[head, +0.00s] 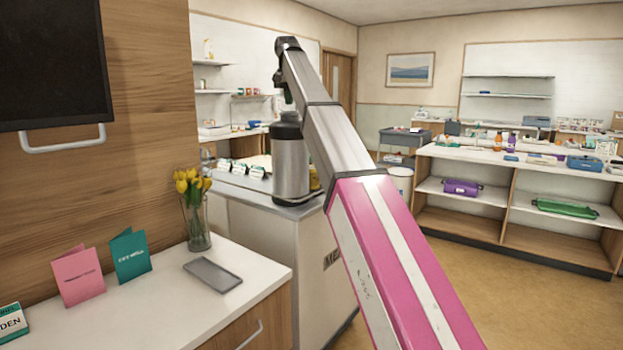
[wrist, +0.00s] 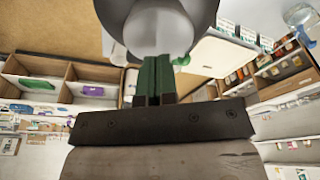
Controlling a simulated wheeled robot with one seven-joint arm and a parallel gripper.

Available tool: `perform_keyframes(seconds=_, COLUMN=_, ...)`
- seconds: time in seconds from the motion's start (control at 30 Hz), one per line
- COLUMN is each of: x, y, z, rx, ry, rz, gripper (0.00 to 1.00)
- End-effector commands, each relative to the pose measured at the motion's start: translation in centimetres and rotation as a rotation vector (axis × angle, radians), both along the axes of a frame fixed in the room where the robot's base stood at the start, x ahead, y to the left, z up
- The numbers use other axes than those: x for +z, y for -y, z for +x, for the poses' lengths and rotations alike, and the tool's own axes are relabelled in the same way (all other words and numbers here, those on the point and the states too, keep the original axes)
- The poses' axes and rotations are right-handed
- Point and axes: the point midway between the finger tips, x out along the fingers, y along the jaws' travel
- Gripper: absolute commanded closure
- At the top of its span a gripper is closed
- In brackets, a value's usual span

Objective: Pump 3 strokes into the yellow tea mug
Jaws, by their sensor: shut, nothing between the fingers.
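A silver pump flask (head: 291,165) with a dark top stands on the cart in the middle of the head view. My gripper (head: 289,98) points down just above the flask's top. In the wrist view my gripper (wrist: 157,72) shows as two green fingers closed together, with nothing between them. The fingertips overlap the pale round pump top (wrist: 158,28); I cannot tell whether they touch it. A small yellow patch (head: 315,181) beside the flask may be the yellow tea mug; my arm and the flask hide most of it.
The cart (head: 255,235) also holds several small labelled cards (head: 240,171). A nearer counter carries a vase of yellow tulips (head: 196,215), two standing cards and a grey tablet (head: 212,275). Shelves (head: 480,193) stand at the right, with open floor before them.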

Motion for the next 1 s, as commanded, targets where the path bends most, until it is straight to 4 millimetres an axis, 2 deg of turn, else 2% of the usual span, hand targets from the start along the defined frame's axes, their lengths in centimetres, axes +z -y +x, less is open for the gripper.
perform_keyframes(seconds=1.0, x=-2.7, y=0.0, z=0.0, rx=0.0, ry=0.0, rz=0.0, gripper=1.0)
